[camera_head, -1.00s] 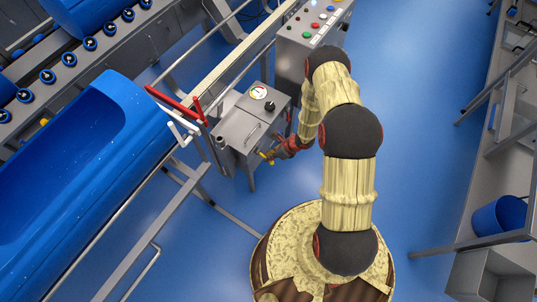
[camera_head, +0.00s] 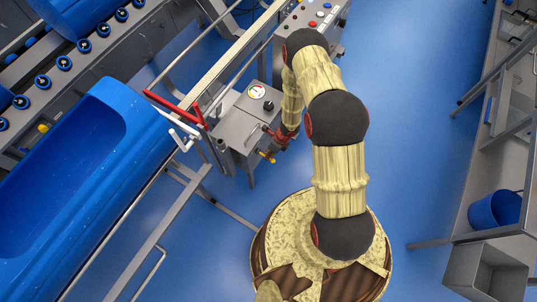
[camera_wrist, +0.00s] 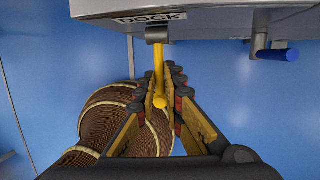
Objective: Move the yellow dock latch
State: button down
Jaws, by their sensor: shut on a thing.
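The yellow dock latch (camera_wrist: 158,68) is a slim rod. In the wrist view it runs from a dark mount under the "DOCK" label, down the picture, to a rounded end. In the head view its small yellow end (camera_head: 266,156) shows at the front of the grey steel box (camera_head: 244,116). My gripper (camera_wrist: 170,80) has its dark fingers with yellow pads on either side of the latch and is shut on it. In the head view my gripper (camera_head: 276,136) is at the box's right front side and is partly hidden by my arm.
A blue-tipped lever (camera_wrist: 280,53) sticks out right of the latch. A red bar (camera_head: 172,108) and white hook (camera_head: 180,132) stand left of the box, near the large blue tub (camera_head: 120,110). A button console (camera_head: 312,20) is behind. Open blue floor lies right of my arm.

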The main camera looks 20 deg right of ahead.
jog(key=c, duration=2)
grip_release()
jog(key=shift+s+f, duration=0.1)
jog(key=shift+s, duration=0.3)
jog(key=shift+o, duration=0.5)
jog(key=shift+w, duration=0.25)
jog(key=v, duration=1.2)
jog(key=shift+d, duration=0.1)
